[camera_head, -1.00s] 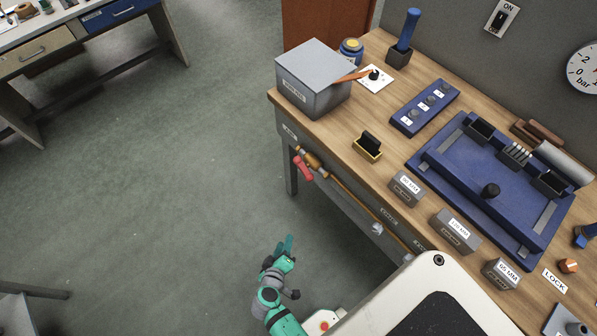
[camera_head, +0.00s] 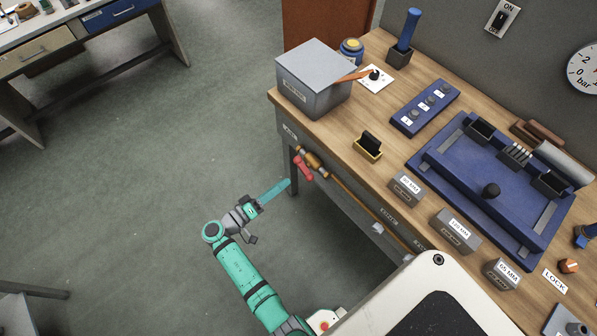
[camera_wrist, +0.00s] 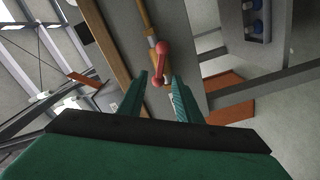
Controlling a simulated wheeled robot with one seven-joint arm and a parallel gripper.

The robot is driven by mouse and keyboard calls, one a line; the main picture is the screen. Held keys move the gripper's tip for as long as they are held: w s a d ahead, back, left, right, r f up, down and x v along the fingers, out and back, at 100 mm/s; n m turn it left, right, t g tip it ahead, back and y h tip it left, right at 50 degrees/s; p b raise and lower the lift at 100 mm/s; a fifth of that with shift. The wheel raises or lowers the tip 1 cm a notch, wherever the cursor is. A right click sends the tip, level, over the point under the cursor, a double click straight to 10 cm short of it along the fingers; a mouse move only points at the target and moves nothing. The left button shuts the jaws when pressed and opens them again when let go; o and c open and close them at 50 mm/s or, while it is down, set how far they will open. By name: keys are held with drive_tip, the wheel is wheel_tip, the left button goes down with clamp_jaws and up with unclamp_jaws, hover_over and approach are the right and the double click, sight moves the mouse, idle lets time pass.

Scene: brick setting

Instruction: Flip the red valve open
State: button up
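The red valve handle (camera_head: 303,167) is on a brass fitting (camera_head: 314,159) of the copper pipe along the front of the workbench, below its top edge. The handle slants away from the pipe line. In the wrist view the red handle (camera_wrist: 160,62) has a rounded knob at each end and lies ahead of the fingers. My gripper (camera_head: 288,184) is just left of and below the handle in the head view. In the wrist view my gripper (camera_wrist: 159,84) is open, with the lower knob appearing between its fingertips. I see no clear contact; the depth gap is hard to judge.
The workbench (camera_head: 333,133) carries a grey box (camera_head: 313,80), a blue button panel (camera_head: 425,108) and a blue tray fixture (camera_head: 480,200). The copper pipe (camera_head: 365,204) runs along the bench front. Open floor (camera_head: 150,190) lies to the left.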

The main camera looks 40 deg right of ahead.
sight(304, 169)
drive_tip(key=d, duration=0.8)
drive_tip(key=shift+w+d, duration=0.15)
drive_tip(key=shift+w, duration=0.15)
drive_tip(key=shift+c, duration=0.3)
clamp_jaws()
